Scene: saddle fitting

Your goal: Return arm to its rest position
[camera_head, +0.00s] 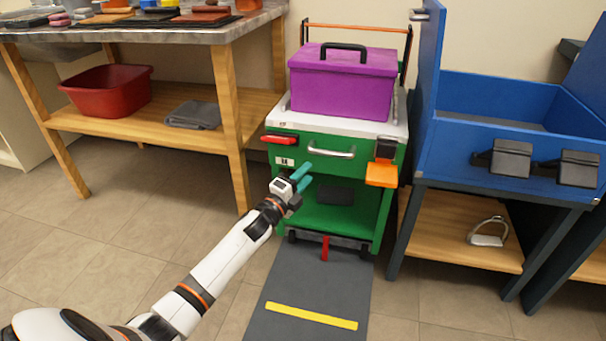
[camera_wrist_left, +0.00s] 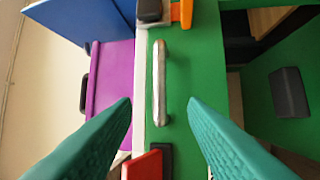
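My left gripper (camera_head: 300,179) reaches in from the lower left in the head view, in front of the green cart (camera_head: 337,218). In the left wrist view its two teal fingers (camera_wrist_left: 160,125) are apart with nothing between them. The silver drawer handle (camera_wrist_left: 159,82) lies ahead of the fingertips, apart from them; it also shows in the head view (camera_head: 331,152) above the gripper. The drawer looks shut. My right gripper is not in view.
A purple toolbox (camera_head: 343,84) stands on the cart. A red latch (camera_head: 280,138) and an orange piece (camera_head: 381,174) stick out at its front. A wooden workbench (camera_head: 229,122) stands left, a blue bin (camera_head: 495,125) right. A dark mat (camera_head: 310,290) covers the floor in front.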

